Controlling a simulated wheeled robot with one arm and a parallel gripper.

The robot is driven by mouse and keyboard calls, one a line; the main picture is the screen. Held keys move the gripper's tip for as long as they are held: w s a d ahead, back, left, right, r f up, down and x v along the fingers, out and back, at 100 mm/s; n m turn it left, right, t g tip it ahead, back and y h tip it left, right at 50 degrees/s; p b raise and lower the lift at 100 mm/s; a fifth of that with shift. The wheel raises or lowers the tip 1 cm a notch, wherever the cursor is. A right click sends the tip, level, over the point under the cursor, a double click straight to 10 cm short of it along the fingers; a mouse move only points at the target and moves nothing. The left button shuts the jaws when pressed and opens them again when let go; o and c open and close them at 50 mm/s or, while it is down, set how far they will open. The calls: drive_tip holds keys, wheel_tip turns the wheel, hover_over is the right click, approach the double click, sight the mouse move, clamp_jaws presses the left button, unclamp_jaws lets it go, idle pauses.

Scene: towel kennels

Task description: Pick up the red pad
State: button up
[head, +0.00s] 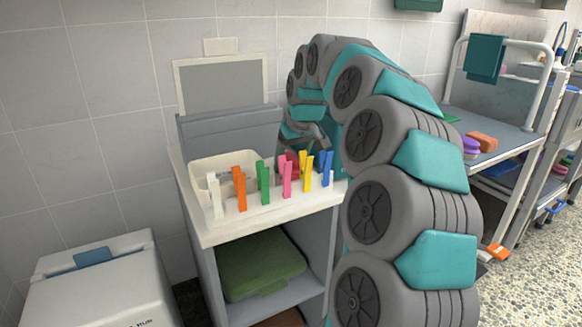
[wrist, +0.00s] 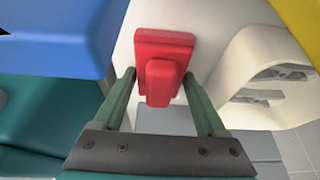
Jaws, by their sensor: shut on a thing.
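The red pad (wrist: 163,50) has a wide flat part and a narrower block that sticks out toward the wrist camera. My gripper (wrist: 163,82) has its two green fingers on either side of the pad, shut on it. In the head view, a small part of the red pad (head: 293,160) shows behind the pink and yellow pegs, at the back of the white counter top (head: 222,232). My arm hides most of the gripper there. I cannot tell whether the pad touches the counter.
White, orange (head: 239,188), green (head: 263,182), pink (head: 287,178), yellow (head: 307,172) and blue (head: 326,168) pegs stand along the counter's front. A cream bin (head: 208,168) is behind them. A wheeled table (head: 500,150) stands at right, a white box (head: 95,290) at lower left.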

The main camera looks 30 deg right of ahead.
sight(291, 156)
drive_tip(key=shift+r, duration=4.95)
